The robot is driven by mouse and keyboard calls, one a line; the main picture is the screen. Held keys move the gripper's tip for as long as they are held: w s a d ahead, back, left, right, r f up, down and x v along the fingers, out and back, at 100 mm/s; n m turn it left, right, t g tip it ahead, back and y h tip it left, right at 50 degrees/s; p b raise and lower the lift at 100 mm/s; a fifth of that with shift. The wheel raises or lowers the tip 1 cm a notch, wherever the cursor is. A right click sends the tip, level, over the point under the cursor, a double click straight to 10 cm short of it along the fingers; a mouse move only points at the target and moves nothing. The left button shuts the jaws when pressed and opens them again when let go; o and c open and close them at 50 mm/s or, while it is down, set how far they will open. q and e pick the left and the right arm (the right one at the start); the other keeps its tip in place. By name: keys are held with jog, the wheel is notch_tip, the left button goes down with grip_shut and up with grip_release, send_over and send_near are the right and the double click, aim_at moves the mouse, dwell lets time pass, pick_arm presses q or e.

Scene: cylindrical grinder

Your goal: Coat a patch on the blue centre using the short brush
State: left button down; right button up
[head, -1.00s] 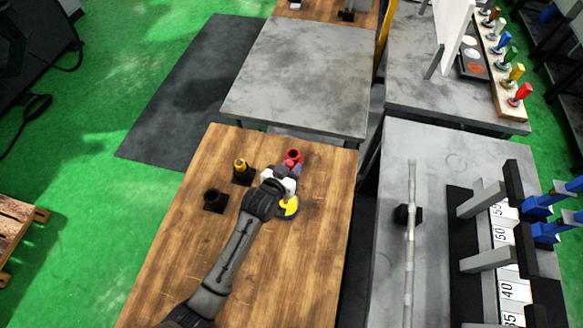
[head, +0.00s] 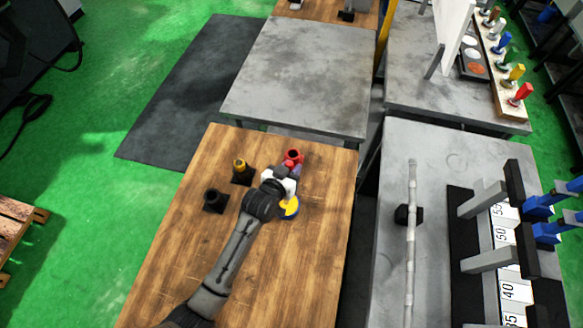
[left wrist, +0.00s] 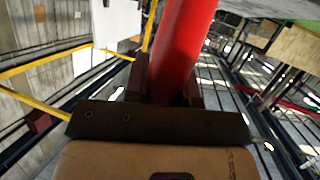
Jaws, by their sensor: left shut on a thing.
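My left gripper (head: 285,179) is over the wooden table in the head view. In the left wrist view, its fingers (left wrist: 168,92) are shut on a red cylindrical thing (left wrist: 185,40). A red round end (head: 293,156) shows just beyond the gripper in the head view. I cannot tell whether this is the short brush; no bristles show. A blue-handled piece (head: 503,42) stands in the rack at the top right, and blue parts (head: 540,205) show at the right edge. I cannot tell which is the blue centre.
On the wooden table (head: 200,265) stand an empty-looking black holder (head: 214,199) and a black holder with a yellow-topped thing (head: 241,170). A bare grey table (head: 300,75) lies beyond. A pale rod (head: 410,250) and a numbered scale (head: 508,265) are on the right bench.

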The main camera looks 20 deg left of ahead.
aim_at(292, 163)
pick_arm(q)
jog(key=shift+f, duration=0.55)
dwell(0.4)
jog(key=shift+f, duration=0.15)
dwell(1.7)
notch_tip(292, 163, up, 7)
jog(key=p, duration=0.8)
dwell(1.0)
